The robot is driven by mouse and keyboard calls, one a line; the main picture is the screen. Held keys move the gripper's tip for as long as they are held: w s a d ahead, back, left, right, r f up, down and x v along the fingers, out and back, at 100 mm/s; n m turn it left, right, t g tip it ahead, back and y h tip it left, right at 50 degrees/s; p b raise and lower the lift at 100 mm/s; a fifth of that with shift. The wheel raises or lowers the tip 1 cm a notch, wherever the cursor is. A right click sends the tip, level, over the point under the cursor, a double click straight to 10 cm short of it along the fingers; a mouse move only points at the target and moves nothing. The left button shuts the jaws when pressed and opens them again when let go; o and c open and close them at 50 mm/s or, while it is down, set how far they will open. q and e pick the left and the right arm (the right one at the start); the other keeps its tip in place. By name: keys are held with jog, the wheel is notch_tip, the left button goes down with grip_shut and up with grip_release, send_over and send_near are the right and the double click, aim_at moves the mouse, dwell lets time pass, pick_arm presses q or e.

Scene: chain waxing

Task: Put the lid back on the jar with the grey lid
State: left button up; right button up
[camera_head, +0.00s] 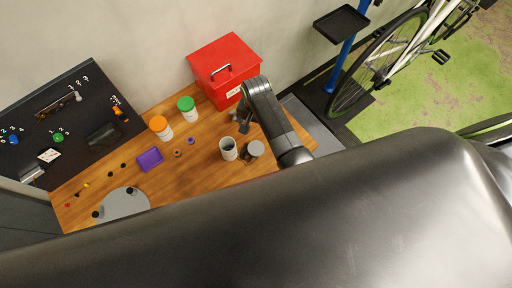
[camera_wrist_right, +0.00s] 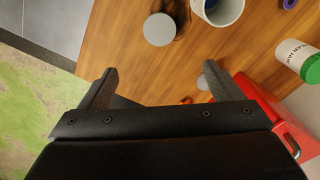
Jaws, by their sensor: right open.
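A pale open jar (camera_head: 228,148) stands on the wooden bench with no lid on it; its open mouth also shows in the right wrist view (camera_wrist_right: 222,10). Just beside it is a round grey lid (camera_head: 256,148), seen from above, with something dark brown next to or under it. The lid also shows in the right wrist view (camera_wrist_right: 159,29); I cannot tell what it rests on. My right gripper (camera_head: 241,122) is open and empty, between the red box and the jar; its two fingers (camera_wrist_right: 160,70) are spread with bare wood between them. My left gripper is not in view.
A red box (camera_head: 224,68) stands at the back. A green-lidded jar (camera_head: 187,108) and an orange-lidded jar (camera_head: 160,127) stand to the left, near a purple tray (camera_head: 150,159). A small grey thing (camera_wrist_right: 203,82) lies by one finger. A bicycle (camera_head: 378,75) stands right.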

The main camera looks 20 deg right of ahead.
send_over(256, 148)
notch_tip(256, 148, down, 7)
notch_tip(256, 148, down, 4)
jog(key=b, duration=0.3)
jog(key=shift+w+d+r, duration=0.1)
jog(key=shift+r, duration=0.15)
jog(key=shift+f+b, duration=0.8)
jog(key=shift+b, duration=0.05)
notch_tip(256, 148, down, 5)
jog(key=b, duration=0.6)
jog(key=shift+f, duration=0.15)
jog(key=c, duration=1.1)
